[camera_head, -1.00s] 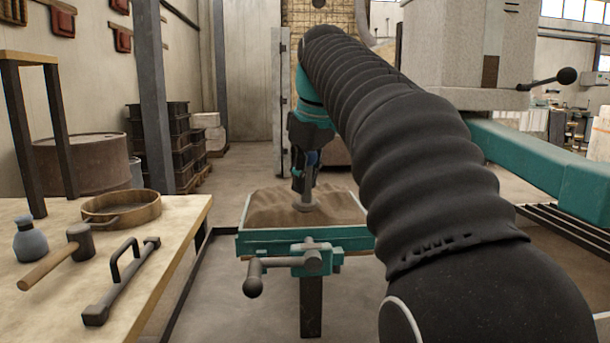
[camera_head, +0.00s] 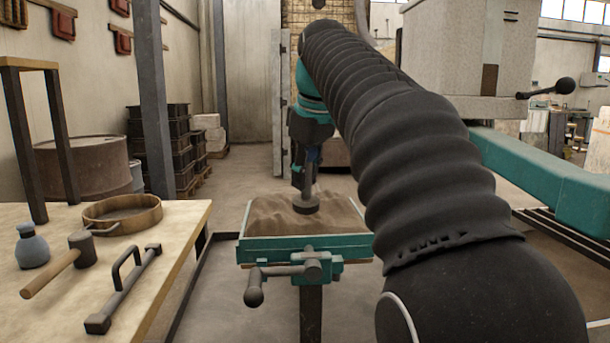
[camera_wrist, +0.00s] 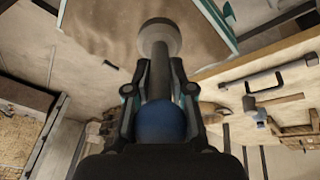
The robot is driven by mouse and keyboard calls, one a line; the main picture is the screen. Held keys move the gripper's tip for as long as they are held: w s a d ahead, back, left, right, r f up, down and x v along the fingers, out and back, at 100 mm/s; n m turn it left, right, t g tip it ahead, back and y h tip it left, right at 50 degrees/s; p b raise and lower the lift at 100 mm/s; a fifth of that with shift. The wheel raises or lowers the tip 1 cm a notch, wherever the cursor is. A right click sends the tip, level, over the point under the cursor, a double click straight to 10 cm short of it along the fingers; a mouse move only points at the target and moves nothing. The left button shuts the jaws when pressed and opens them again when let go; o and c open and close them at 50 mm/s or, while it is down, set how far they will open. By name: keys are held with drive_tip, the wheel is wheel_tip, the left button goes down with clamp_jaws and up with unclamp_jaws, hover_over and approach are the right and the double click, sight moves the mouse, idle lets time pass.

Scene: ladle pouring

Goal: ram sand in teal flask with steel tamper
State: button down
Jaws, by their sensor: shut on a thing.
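The teal flask (camera_head: 300,247) is a shallow open box on a stand, filled with brown sand (camera_head: 265,214) whose surface is uneven. My gripper (camera_head: 304,170) is over the flask, shut on the steel tamper. The tamper (camera_head: 306,206) hangs upright with its round foot down, at or just above the sand near the middle; I cannot tell if it touches. In the wrist view, my gripper (camera_wrist: 160,78) holds the tamper shaft, with the disc foot (camera_wrist: 160,36) beyond the fingertips over the sand. A blue ball (camera_wrist: 162,122) sits between the fingers. My arm hides the flask's right end.
The workbench (camera_head: 178,240) at left bears a round sieve (camera_head: 124,226), a mallet (camera_head: 82,249), a blue-grey bottle (camera_head: 32,248) and a dark handled bar (camera_head: 122,292). A clamp handle (camera_head: 255,290) juts from the flask's front. A teal beam (camera_head: 540,172) runs at right.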

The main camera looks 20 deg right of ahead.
sight(304, 199)
drive_tip(key=shift+f, duration=0.1)
drive_tip(key=shift+f+b, duration=1.1)
drive_tip(key=shift+f, duration=0.3)
drive_tip(key=shift+r+p, duration=1.05)
drive_tip(key=shift+p, duration=0.15)
drive_tip(key=shift+r, duration=0.55)
drive_tip(key=shift+a, duration=0.1)
drive_tip(key=w+a, duration=0.2)
drive_tip(key=a, duration=0.5)
drive_tip(key=shift+a, duration=0.2)
drive_tip(key=shift+f, duration=0.15)
